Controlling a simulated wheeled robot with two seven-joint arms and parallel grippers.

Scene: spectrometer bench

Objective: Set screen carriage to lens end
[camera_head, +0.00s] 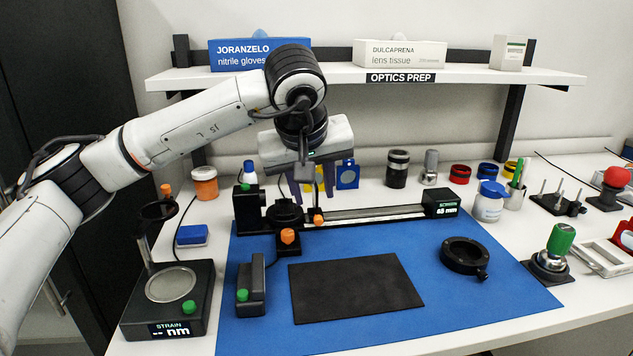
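A bench rail (375,212) runs along the back of the blue mat. Contact with the carriage cannot be told. My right gripper is not in view.
A strain meter (190,306) stands front left, a small black block with a green button (249,287) beside it. A black pad (356,287) and a black ring (464,256) lie on the mat (480,305). Jars and filters stand behind the rail. A shelf (365,76) hangs above.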

